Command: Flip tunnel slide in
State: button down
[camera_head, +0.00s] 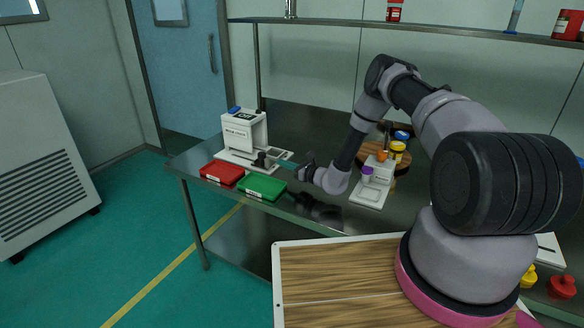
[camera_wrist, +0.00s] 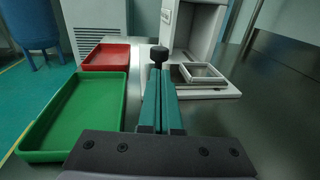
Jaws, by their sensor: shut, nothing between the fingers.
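The white sieve machine (camera_head: 240,128) stands on the steel table, with lettering on its front; part of it shows in the wrist view (camera_wrist: 203,25). A flat piece with a pale square frame (camera_wrist: 203,73) lies at its base, on the right in the wrist view. I cannot tell whether this is the tunnel slide. A black knob (camera_wrist: 158,54) stands just beyond my fingertips, and it shows low on the machine's front in the head view (camera_head: 261,159). My gripper (camera_wrist: 160,76) has teal fingers shut together with nothing between them. Whether they touch the knob is unclear.
A green tray (camera_wrist: 75,112) and a red tray (camera_wrist: 106,57) lie left of my fingers, both empty. A white stand (camera_head: 370,192) with a purple-capped item (camera_head: 367,172) is to the right, with yellow and blue containers behind. A shelf (camera_head: 330,25) runs above the table.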

aim_at(265, 156)
jog(key=x, duration=0.6)
jog(key=shift+w+a, duration=0.25)
